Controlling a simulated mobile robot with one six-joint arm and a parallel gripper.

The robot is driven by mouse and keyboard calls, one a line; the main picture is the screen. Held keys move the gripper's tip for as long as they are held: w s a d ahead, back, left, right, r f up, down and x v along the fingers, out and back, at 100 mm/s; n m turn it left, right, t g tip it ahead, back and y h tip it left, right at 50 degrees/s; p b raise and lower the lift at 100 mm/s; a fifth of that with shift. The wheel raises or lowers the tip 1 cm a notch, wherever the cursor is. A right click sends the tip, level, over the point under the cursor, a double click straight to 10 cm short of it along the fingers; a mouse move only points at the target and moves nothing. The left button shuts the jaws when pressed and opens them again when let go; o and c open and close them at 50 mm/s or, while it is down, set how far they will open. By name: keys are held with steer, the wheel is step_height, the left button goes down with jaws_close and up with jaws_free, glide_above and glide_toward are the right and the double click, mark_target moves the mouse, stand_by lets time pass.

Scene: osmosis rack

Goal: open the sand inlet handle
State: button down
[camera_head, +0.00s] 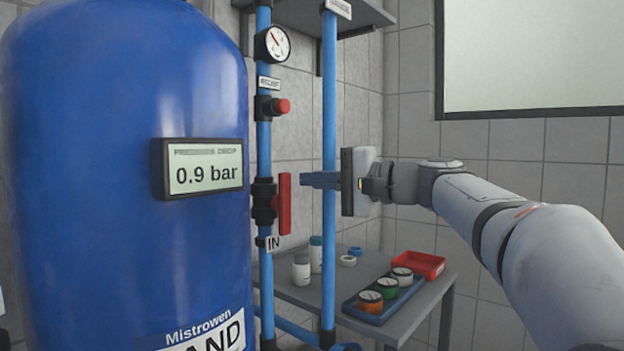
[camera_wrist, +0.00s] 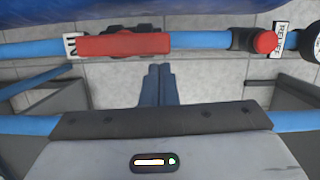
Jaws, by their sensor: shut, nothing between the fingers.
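The red inlet handle (camera_head: 285,203) is on a black valve (camera_head: 264,201) on the left blue pipe, above the IN tag (camera_head: 273,243). The handle stands upright, in line with the pipe. In the wrist view the red handle (camera_wrist: 124,43) lies lengthwise along the pipe, beside the IN tag (camera_wrist: 71,45). My gripper (camera_head: 304,180) is shut and empty, to the right of the handle's upper part, with a small gap. In the wrist view its fingertips (camera_wrist: 160,68) point at the handle's right half, just short of it.
The large blue sand tank (camera_head: 120,90) with a 0.9 bar display (camera_head: 203,168) stands at left. A second blue pipe (camera_head: 329,120) runs close by my gripper. A red knob (camera_head: 281,106) and gauge (camera_head: 273,44) are above the handle. A table (camera_head: 410,325) with trays and bottles stands behind.

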steer(key=v, duration=0.6)
steer(key=shift+d+p, duration=0.15)
steer(key=shift+p, duration=0.25)
steer(key=shift+s, duration=0.1)
